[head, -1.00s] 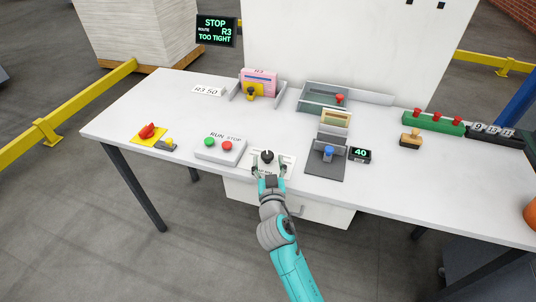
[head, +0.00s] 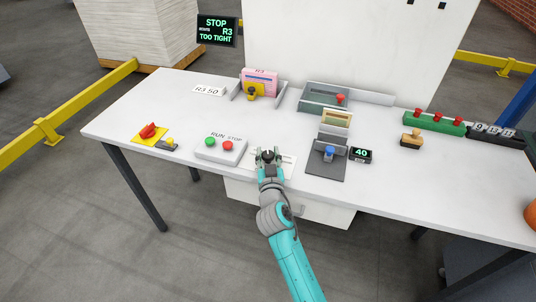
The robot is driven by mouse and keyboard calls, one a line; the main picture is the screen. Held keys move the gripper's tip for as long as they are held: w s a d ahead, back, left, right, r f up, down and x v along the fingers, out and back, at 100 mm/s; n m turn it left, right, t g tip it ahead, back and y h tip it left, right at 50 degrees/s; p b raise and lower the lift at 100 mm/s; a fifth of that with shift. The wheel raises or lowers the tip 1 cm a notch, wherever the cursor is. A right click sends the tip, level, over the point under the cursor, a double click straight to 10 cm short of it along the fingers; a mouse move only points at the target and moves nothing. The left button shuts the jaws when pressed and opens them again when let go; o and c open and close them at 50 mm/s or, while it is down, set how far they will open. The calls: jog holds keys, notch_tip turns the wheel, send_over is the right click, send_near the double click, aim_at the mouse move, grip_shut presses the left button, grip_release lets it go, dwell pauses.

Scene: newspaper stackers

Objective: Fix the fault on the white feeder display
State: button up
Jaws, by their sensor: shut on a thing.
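The black display (head: 217,31) at the back left reads "STOP ROUTE R3 TOO TIGHT" in green. A white card (head: 209,91) reads "R3 50". A small black display (head: 361,155) reads "40" and stands beside a dark grey plate (head: 324,172) with a blue knob (head: 329,153). A black knob (head: 267,155) sits on a white plate (head: 288,161) at the table's front middle. My gripper (head: 268,157) is shut on this black knob, and its fingers partly hide it.
A white box (head: 236,155) with green and red buttons, marked RUN and STOP, stands left of my gripper. A red switch on a yellow base (head: 145,133) is further left. Pink stack (head: 258,82), green tray (head: 325,98) and stamp (head: 411,140) lie around.

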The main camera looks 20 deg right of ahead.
jog(key=shift+a+m+h, duration=0.1)
jog(key=shift+m+h, duration=0.3)
jog(key=shift+h, duration=0.2)
jog(key=m+g+h, duration=0.2)
jog(key=m+h, duration=0.1)
jog(key=h, duration=0.1)
jog(key=shift+r, duration=0.1)
jog(key=shift+m+g+h, duration=2.4)
jog(key=shift+g+h, duration=0.3)
jog(key=shift+g, duration=0.4)
jog(key=o, duration=1.1)
